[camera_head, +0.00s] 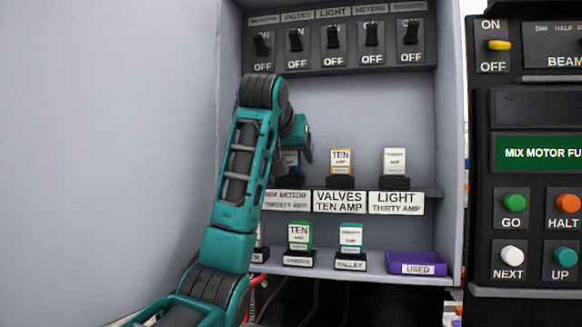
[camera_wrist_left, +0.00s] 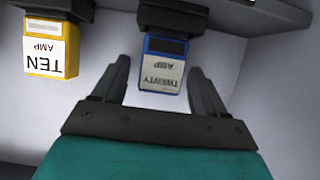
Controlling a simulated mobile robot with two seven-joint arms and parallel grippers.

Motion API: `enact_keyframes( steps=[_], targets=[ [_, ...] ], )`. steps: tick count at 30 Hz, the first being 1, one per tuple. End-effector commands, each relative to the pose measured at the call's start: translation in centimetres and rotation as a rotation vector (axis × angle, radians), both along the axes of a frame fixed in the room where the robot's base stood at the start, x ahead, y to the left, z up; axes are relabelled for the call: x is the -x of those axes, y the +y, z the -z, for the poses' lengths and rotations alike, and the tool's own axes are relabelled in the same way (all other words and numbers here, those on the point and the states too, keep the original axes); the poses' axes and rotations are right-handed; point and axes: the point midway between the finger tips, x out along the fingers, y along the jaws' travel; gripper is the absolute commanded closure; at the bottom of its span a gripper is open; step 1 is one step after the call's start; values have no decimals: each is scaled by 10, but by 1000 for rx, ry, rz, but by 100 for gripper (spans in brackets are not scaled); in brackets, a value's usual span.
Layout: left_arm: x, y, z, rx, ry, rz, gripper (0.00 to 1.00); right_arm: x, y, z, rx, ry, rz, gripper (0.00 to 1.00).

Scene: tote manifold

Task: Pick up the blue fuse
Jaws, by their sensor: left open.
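The blue fuse (camera_head: 291,158) sits in its black socket on the upper shelf, above the label reading Mix Motor Thirty Amp. My left arm partly hides it in the head view. In the left wrist view the picture is upside down, and the blue fuse (camera_wrist_left: 162,78) shows its white label between the fingers. My left gripper (camera_wrist_left: 159,88) is open around the fuse, with a gap on each side. In the head view my left gripper (camera_head: 299,131) is mostly hidden by its own wrist. My right gripper is not in view.
A yellow fuse (camera_head: 341,161) and a white fuse (camera_head: 395,160) stand to the right on the same shelf. Below are a green fuse (camera_head: 299,236), a teal fuse (camera_head: 350,237) and a purple bin (camera_head: 417,257) marked Used. A switch row (camera_head: 335,42) runs above.

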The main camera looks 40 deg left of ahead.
Motion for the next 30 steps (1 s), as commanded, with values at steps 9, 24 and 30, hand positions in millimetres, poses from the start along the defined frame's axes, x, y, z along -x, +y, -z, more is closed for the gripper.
enact_keyframes(
  steps=[9,24,30],
  targets=[
    [0,-1,1,0,0,0,28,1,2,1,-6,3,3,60],
    [0,-1,1,0,0,0,75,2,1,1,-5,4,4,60],
    [0,-1,1,0,-1,0,83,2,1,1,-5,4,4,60]
  ],
)
